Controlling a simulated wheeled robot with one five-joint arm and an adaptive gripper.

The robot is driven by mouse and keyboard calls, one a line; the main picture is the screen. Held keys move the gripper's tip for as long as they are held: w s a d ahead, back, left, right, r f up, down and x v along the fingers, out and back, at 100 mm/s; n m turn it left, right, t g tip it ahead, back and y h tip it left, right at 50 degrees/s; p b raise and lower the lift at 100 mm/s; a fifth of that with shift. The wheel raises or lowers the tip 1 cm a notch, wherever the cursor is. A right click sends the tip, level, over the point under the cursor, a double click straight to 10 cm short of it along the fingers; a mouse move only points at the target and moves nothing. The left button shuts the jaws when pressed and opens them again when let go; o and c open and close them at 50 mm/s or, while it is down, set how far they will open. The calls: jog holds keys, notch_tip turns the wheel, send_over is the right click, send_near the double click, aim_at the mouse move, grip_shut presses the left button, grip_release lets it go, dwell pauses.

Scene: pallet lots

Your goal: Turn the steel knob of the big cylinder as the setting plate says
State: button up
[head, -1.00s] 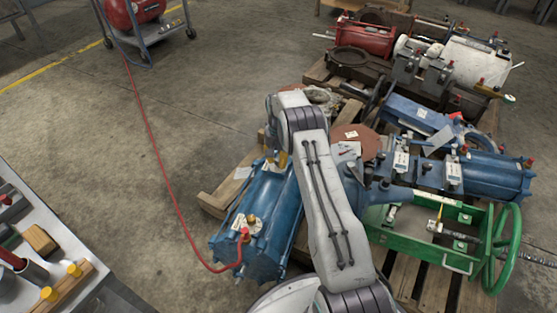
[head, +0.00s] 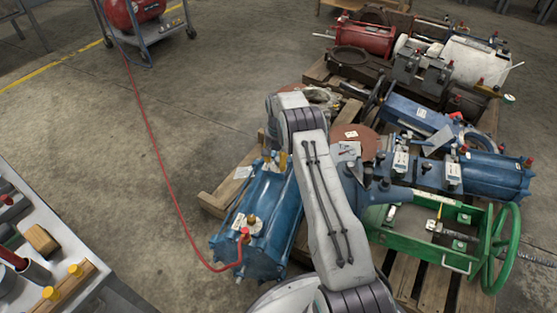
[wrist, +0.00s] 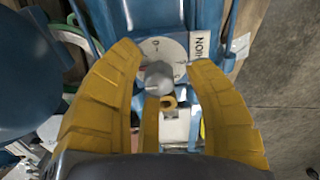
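The big blue cylinder (head: 272,215) lies on the pallet at the centre of the head view, left of my arm. In the wrist view the steel knob (wrist: 158,78) stands on a round white dial plate (wrist: 165,52) with small marks. A white plate with dark lettering (wrist: 204,45) sits just right of the dial; its text is only partly readable. My gripper (wrist: 180,85) is open, its yellow fingers on either side of the knob with gaps. In the head view my arm hides most of the gripper and the knob.
A red hose (head: 160,165) runs from the red compressor (head: 132,12) to a fitting on the cylinder. Another blue cylinder (head: 492,175) and a green frame with a handwheel (head: 508,245) lie to the right. A bench (head: 75,295) stands at lower left; the floor between is clear.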

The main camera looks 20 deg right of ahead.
aim_at(278, 159)
jog(key=shift+o, duration=0.2)
jog(key=shift+r, duration=0.15)
notch_tip(278, 159, up, 12)
dwell(0.5)
dwell(0.5)
